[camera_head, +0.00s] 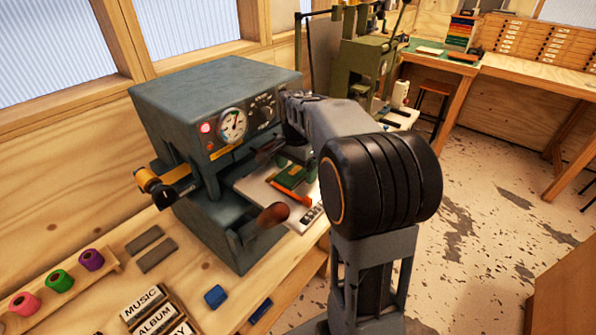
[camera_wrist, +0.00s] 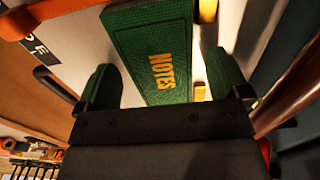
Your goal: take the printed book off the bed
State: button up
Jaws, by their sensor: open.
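The printed book (camera_head: 291,177) is green and lies on the pale bed (camera_head: 252,187) of the grey-blue press. In the wrist view the book (camera_wrist: 155,45) shows the gold word NOTES on its cover. My gripper (camera_wrist: 163,70) is open, with one green finger pad on each side of the book in that view. I see gaps between the pads and the book, and nothing is held. In the head view my arm hides most of the gripper, close to the press front above the bed.
The press (camera_head: 215,110) overhangs the bed, with a dial and a red lamp. A brown-knobbed handle (camera_head: 272,215) sticks out in front, and an orange bar (camera_head: 292,193) lies beside the book. Foil rolls (camera_head: 60,281) and labelled blocks (camera_head: 153,312) occupy the bench at lower left.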

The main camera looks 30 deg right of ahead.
jog(key=shift+c, duration=0.2)
jog(key=c, duration=1)
